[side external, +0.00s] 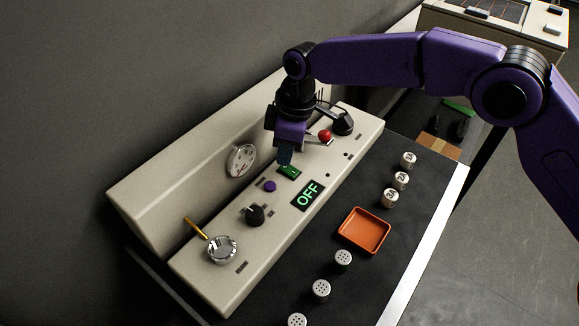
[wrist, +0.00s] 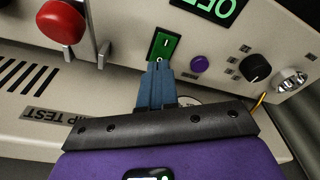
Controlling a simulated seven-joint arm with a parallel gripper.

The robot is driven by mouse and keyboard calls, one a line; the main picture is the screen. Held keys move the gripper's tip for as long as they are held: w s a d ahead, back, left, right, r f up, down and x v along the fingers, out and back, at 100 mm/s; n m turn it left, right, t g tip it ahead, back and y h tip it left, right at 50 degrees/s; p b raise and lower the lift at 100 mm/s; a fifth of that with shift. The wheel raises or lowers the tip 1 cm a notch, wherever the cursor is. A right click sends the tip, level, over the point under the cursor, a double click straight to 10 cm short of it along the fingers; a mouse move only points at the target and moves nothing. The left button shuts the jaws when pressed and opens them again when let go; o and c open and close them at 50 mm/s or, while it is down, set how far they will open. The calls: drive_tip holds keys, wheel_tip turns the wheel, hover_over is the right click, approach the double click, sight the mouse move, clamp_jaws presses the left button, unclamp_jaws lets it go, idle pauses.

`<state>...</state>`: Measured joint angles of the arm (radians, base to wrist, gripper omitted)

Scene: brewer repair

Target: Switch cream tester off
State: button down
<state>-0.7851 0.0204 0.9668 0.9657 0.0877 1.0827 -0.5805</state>
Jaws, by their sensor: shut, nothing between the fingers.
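The cream tester (side external: 205,262) is a long cream console with a sloped back. Its green rocker switch (side external: 289,172) sits near the middle of the panel, and it also shows in the wrist view (wrist: 163,46). The display (side external: 308,195) reads OFF in green letters; it is partly cut off in the wrist view (wrist: 215,8). My gripper (side external: 285,160) is shut and empty, pointing down at the green switch. In the wrist view its blue fingertips (wrist: 158,68) are at the near edge of the switch; I cannot tell whether they touch it.
A red ball knob (side external: 325,136) on a lever stands behind my gripper. A purple button (side external: 269,186), a black knob (side external: 255,215), a round gauge (side external: 241,160) and a metal cup (side external: 222,249) are on the console. An orange tray (side external: 364,231) and several small cylinders lie on the dark mat.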

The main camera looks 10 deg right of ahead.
drive_tip(key=shift+f, duration=0.65)
idle(0.3)
drive_tip(key=shift+r, duration=3.55)
drive_tip(key=s+d+r+m, duration=0.1)
drive_tip(key=s+d+r, duration=0.2)
drive_tip(key=s+d, duration=0.45)
drive_tip(key=s+d+r, duration=0.3)
drive_tip(key=s+d, duration=0.2)
drive_tip(key=d, duration=0.6)
drive_tip(key=s+d+f, duration=0.2)
drive_tip(key=s+d, duration=0.7)
drive_tip(key=d, duration=0.3)
drive_tip(key=s+d+f+m+h, duration=0.1)
drive_tip(key=s+d+f, duration=0.1)
drive_tip(key=s+d, duration=0.7)
drive_tip(key=d, duration=0.3)
drive_tip(key=shift+s+f, duration=0.2)
drive_tip(key=shift+s, duration=0.1)
